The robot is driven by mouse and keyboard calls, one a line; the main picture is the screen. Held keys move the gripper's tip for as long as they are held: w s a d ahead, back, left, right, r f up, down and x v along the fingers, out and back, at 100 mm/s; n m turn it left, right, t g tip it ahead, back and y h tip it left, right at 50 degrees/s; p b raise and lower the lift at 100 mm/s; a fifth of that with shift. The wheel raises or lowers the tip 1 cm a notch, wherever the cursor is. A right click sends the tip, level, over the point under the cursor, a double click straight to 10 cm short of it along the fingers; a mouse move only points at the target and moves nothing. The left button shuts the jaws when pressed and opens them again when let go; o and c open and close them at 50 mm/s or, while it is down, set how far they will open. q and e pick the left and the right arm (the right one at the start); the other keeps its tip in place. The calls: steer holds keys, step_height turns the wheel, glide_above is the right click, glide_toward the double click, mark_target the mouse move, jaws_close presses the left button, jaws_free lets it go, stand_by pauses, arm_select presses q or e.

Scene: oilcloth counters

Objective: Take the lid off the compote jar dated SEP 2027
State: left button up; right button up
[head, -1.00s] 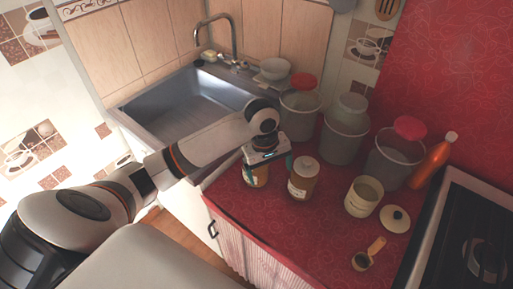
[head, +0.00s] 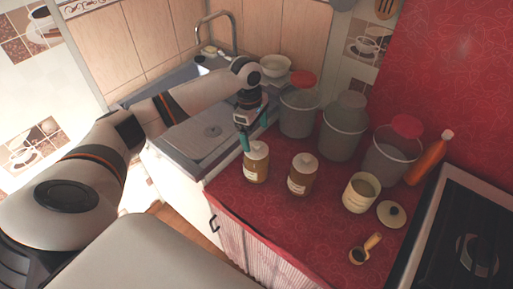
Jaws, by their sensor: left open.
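Two amber jars with pale labels and cream knobbed lids stand on the red counter. The left jar (head: 256,170) has its lid (head: 257,149) on, and the right jar (head: 302,181) has its lid (head: 305,160) on. The dates on the labels are too small to read. My left gripper (head: 254,137), with teal fingers, is open and empty just above and behind the left jar. One fingertip overlaps the left edge of that jar's lid in the picture; I cannot tell whether they touch. My right gripper is not in view.
Behind the jars stand several grey bins (head: 342,134), some with red lids. To the right are an open cream pot (head: 360,196), a loose cream lid (head: 391,214), a scoop (head: 366,249), an orange bottle (head: 430,158) and a stove (head: 465,240). A sink (head: 190,130) lies at the left.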

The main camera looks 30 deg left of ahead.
mark_target(256, 143)
arm_select(q)
steer(key=f, duration=0.3)
steer(key=f+p, duration=0.1)
steer(key=f, duration=0.1)
steer(key=shift+s+d, duration=0.15)
steer(key=shift+d, duration=0.1)
steer(key=shift+r, duration=0.1)
steer(key=c, duration=1)
